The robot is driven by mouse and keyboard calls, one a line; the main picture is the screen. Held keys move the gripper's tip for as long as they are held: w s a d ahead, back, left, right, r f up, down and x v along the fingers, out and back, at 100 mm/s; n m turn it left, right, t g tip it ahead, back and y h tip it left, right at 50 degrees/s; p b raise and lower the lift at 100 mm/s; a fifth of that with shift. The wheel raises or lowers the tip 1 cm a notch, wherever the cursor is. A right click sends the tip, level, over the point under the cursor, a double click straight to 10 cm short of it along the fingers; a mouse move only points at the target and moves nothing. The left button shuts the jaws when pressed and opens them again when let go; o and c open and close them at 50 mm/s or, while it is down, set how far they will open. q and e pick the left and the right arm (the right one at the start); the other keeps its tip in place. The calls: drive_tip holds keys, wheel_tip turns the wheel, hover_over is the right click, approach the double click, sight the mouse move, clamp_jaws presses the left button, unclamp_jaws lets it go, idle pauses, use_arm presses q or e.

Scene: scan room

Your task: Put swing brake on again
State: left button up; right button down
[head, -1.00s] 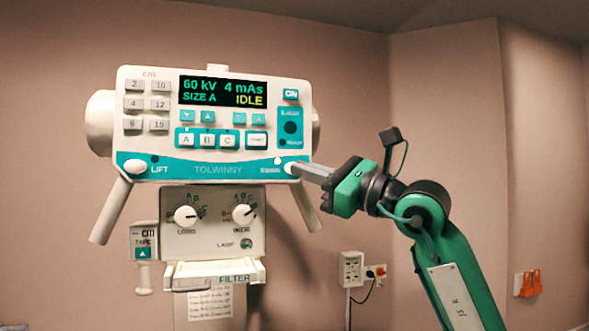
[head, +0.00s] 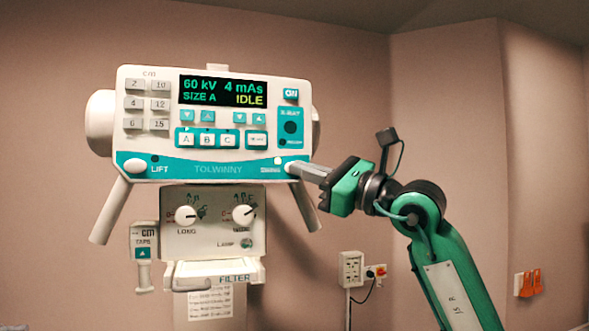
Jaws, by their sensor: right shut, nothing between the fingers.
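The white and teal control head (head: 215,120) hangs in the middle of the head view. At its lower right corner is a white oval button (head: 291,168), with a small, blurred label beside it that I cannot read for sure. A small pale lamp (head: 278,161) sits just above that label. My right gripper (head: 298,168) is shut and empty, its fingertips at this button and partly covering it. I cannot tell whether the button is pressed in. My left gripper is not in view.
A matching LIFT button (head: 135,166) is at the lower left, with a dark lamp beside it. The display (head: 222,92) reads 60 kV, 4 mAs, SIZE A, IDLE. Handles slope down both sides. A knob panel (head: 213,222) hangs below. Wall sockets (head: 351,268) are behind.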

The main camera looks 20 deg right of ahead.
drive_tip(key=shift+w, duration=0.35)
idle(0.6)
idle(0.3)
drive_tip(key=shift+s+b, duration=0.45)
drive_tip(key=shift+s, duration=0.35)
drive_tip(key=s+b, duration=0.2)
drive_tip(key=s, duration=0.3)
drive_tip(key=shift+d, duration=0.1)
drive_tip(key=shift+f, duration=0.1)
idle(0.6)
